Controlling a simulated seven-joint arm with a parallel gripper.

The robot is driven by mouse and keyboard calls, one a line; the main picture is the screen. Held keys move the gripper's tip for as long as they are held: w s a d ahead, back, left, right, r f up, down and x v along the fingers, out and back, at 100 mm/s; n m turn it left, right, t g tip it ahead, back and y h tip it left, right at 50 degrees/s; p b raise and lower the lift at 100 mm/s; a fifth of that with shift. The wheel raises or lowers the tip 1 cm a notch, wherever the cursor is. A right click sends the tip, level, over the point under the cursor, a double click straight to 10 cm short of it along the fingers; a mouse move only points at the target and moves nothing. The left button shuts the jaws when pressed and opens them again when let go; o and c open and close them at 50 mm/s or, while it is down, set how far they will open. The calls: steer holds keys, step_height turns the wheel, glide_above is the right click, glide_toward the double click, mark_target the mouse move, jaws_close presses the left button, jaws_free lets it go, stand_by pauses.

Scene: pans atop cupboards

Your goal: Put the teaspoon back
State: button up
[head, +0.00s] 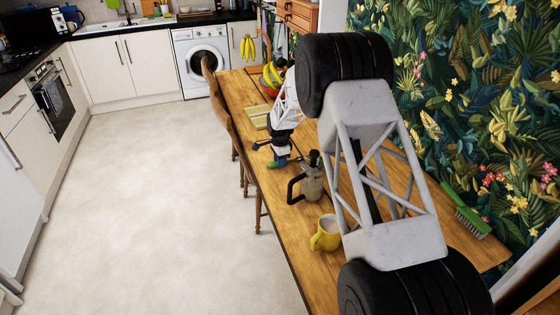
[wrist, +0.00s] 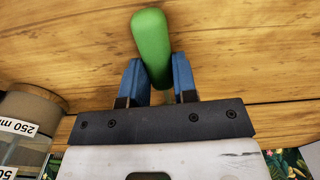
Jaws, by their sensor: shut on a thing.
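My gripper (head: 280,164) is low over the wooden table, left of the French press. In the wrist view its blue fingers (wrist: 160,78) are shut on a green rounded handle (wrist: 152,45). The green also shows as a small patch at the fingertips in the head view. The rest of the held thing is hidden, so I cannot tell whether it is the teaspoon. No other teaspoon can be made out.
The French press (head: 313,180) stands close to my gripper, and its marked side shows in the wrist view (wrist: 25,120). A yellow mug (head: 326,234), a green brush (head: 465,212), a yellowish slatted board (head: 257,116) and a fruit bowl (head: 270,82) with bananas are on the table (head: 283,226). Chairs line its left edge.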

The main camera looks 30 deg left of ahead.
steer(key=o, duration=0.9)
steer(key=shift+o, duration=0.2)
steer(key=shift+f, duration=0.1)
steer(key=shift+s+r, duration=0.1)
steer(key=shift+r, duration=3.8)
steer(key=shift+d+r, duration=0.1)
steer(key=shift+d, duration=0.05)
